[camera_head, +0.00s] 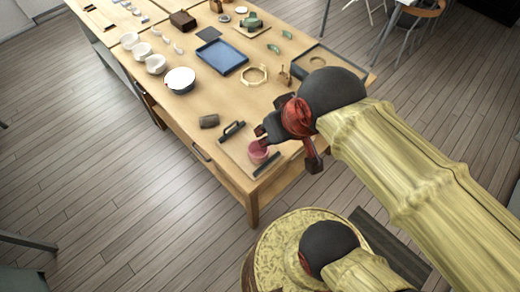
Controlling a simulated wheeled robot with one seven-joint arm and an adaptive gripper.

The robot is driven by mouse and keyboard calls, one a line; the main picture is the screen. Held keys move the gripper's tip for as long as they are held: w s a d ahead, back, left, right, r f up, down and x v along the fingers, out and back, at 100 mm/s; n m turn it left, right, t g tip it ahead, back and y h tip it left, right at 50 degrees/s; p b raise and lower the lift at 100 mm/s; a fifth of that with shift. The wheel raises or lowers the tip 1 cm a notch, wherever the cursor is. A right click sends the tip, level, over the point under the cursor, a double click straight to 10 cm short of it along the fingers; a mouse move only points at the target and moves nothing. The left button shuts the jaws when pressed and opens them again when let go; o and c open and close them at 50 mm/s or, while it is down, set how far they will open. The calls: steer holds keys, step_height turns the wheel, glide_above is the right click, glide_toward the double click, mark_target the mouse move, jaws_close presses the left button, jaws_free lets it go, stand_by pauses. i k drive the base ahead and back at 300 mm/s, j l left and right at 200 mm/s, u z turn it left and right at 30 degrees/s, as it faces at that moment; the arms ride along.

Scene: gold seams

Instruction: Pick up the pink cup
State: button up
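The pink cup (257,154) stands upright near the front corner of the wooden table, on a pale board. My gripper (263,137) is right above and slightly right of the cup, and its dark fingertips cover part of the cup's top edge. I cannot tell whether the fingers touch the cup or how far apart they are. My arm reaches in from the lower right.
A dark-handled tool (232,131) and a dark bar (267,164) lie beside the cup. Bare tabletop shows left of the cup.

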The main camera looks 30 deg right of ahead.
mark_target(255, 148)
steer(key=z, duration=1)
steer(key=k+j+z, duration=0.15)
steer(key=z, duration=0.2)
steer(key=k+z, duration=0.3)
steer(key=k, duration=0.1)
